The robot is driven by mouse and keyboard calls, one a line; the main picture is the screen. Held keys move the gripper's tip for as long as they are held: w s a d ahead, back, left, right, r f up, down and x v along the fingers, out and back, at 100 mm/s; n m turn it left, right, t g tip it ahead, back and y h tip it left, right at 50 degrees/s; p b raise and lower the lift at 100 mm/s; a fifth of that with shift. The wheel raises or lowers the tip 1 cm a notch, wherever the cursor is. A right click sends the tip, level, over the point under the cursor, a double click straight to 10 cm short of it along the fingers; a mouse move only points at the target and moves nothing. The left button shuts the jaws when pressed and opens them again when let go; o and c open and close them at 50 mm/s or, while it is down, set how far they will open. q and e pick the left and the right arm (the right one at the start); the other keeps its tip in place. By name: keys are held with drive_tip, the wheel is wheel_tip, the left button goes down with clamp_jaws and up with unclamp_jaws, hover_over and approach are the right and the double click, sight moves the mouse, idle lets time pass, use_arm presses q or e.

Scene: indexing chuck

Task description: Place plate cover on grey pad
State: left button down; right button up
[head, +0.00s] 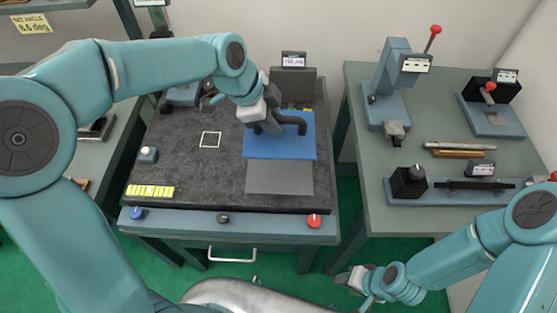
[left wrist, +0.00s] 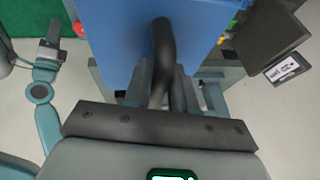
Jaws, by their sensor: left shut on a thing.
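The plate cover (head: 265,148) is a flat blue plate with a dark bent handle (head: 296,122). My left gripper (head: 272,125) is shut on this handle, above the plate. In the left wrist view the blue cover (left wrist: 110,45) fills the upper middle, and its handle (left wrist: 162,55) runs down to the jaws. The grey pad (head: 280,180) lies on the dark bench top, and its near part shows just in front of the cover. The cover hides what is behind it, and its height is hard to tell. My right gripper (head: 352,280) is apart, low at the front.
A white square outline (head: 210,139) and a small knob block (head: 147,154) are left of the cover. A dark upright box (head: 293,85) stands behind it. The bench front has blue, black and red (head: 314,221) buttons. A side table (head: 415,155) with tools stands right.

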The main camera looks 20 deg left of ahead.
use_arm(q)
wheel_tip(320, 180, down, 11)
drive_tip(key=shift+a+r+p, duration=0.1)
drive_tip(key=shift+p, duration=0.35)
wheel_tip(320, 180, down, 4)
drive_tip(key=shift+r, duration=0.15)
drive_tip(key=shift+f, duration=0.3)
drive_tip(key=shift+f, duration=0.1)
drive_tip(key=c, duration=0.9)
unclamp_jaws()
